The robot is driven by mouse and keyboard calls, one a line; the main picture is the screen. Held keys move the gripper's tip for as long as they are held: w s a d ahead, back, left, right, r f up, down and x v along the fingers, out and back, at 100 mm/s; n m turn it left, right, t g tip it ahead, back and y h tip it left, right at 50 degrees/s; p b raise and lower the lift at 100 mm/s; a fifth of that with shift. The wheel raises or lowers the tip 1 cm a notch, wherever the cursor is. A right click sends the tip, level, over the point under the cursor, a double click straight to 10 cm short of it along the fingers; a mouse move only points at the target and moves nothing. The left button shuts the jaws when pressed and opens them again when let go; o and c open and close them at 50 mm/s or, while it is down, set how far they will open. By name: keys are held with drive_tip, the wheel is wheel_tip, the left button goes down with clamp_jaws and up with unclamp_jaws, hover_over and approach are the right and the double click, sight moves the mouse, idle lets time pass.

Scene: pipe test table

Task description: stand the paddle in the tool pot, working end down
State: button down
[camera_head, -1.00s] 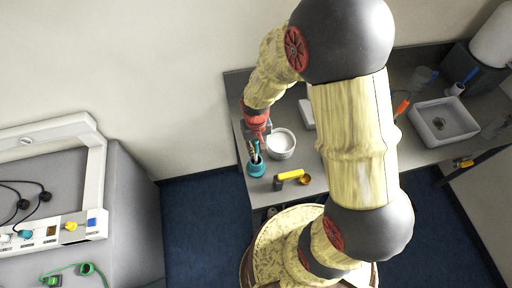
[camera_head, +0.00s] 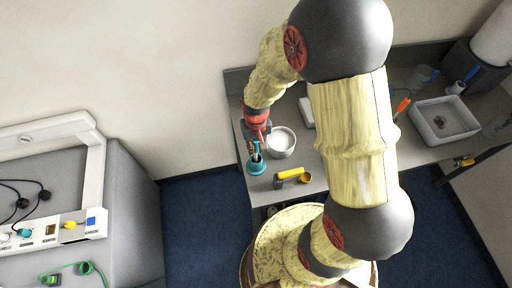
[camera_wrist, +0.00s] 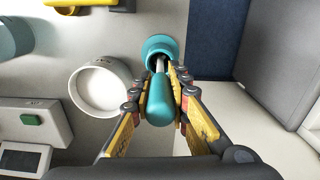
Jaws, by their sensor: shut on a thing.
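The paddle (camera_wrist: 160,98) has a teal handle and a thin metal shaft. My gripper (camera_wrist: 160,86) is shut on it, with yellow-sided fingers on both sides of the handle. The shaft points away from the wrist camera into the mouth of the teal tool pot (camera_wrist: 170,46). The paddle's working end is hidden, so I cannot tell how deep it sits. In the head view the tool pot (camera_head: 256,167) stands near the bench's left edge, with my gripper (camera_head: 258,138) just above and behind it.
A white bowl (camera_head: 281,142) stands close to the right of the pot. A yellow-handled tool (camera_head: 290,175) lies in front of it. A white device with a green button (camera_wrist: 32,119) is near the bowl. The bench's left edge is close to the pot.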

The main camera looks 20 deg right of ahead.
drive_tip(key=shift+f, duration=0.15)
drive_tip(key=c, duration=1.6)
unclamp_jaws()
wheel_tip(320, 180, up, 12)
drive_tip(key=s+r+t+b, duration=0.1)
drive_tip(key=s+t+b, duration=0.1)
drive_tip(key=s+b, duration=0.2)
drive_tip(key=s+r+t+b, duration=0.1)
drive_tip(key=s+b, duration=0.4)
drive_tip(key=b, duration=0.2)
drive_tip(key=s+r+n+t+b, duration=0.1)
drive_tip(key=s+t+b, duration=0.1)
drive_tip(key=s+b, duration=0.2)
drive_tip(key=shift+s+d+r+t+b, duration=0.1)
drive_tip(key=shift+s+r+t+b, duration=0.15)
drive_tip(key=shift+b, duration=0.75)
